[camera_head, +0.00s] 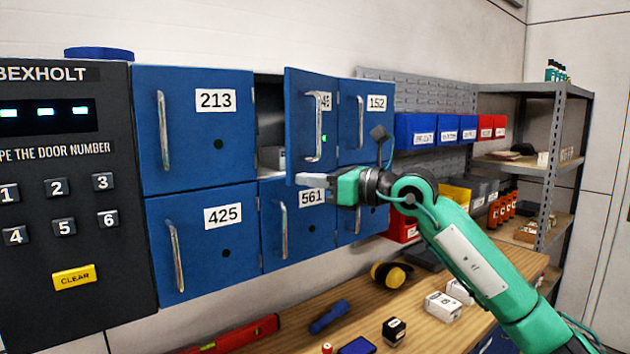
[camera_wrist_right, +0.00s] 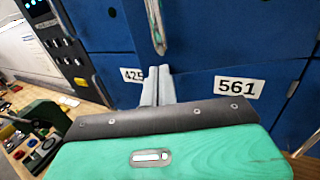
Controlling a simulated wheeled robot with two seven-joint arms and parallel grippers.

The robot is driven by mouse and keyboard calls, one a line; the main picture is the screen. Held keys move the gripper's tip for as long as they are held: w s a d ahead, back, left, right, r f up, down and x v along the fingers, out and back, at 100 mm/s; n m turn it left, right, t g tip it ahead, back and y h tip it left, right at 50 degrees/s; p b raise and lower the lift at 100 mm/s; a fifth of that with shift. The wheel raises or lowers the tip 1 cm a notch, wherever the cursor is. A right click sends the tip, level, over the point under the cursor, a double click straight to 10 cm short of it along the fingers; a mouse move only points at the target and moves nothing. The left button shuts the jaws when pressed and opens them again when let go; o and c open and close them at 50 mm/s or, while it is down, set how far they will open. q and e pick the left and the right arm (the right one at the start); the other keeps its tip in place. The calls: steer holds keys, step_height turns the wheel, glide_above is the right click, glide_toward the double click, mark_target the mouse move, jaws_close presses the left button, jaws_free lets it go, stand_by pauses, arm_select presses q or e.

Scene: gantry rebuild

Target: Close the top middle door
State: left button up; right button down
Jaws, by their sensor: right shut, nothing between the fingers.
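The top middle door (camera_head: 303,120) of the blue locker stands open, swung outward on its right side. It has a vertical metal handle and a partly hidden number label. Behind it, the top middle compartment (camera_head: 269,125) shows a dark inside with a small pale box (camera_head: 272,158) at the bottom. My right gripper (camera_head: 312,180) is shut and empty, just below the open door's lower edge and in front of door 561 (camera_head: 285,225). In the right wrist view its fingers (camera_wrist_right: 158,88) point at the blue doors near the 561 label. My left gripper is not in view.
Doors 213 (camera_head: 190,120), 425 (camera_head: 205,240) and 152 (camera_head: 365,115) are shut. A dark keypad panel (camera_head: 70,250) stands at the left. Below is a wooden bench (camera_head: 420,325) with tools and small boxes. Shelving (camera_head: 530,88) stands at the right.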

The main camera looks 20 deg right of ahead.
steer(key=b+x, duration=0.1)
steer(key=x, duration=0.6)
steer(key=shift+w+a+f, duration=0.1)
steer(key=shift+w+a, duration=0.05)
steer(key=shift+w, duration=0.5)
steer(key=shift+r, duration=0.2)
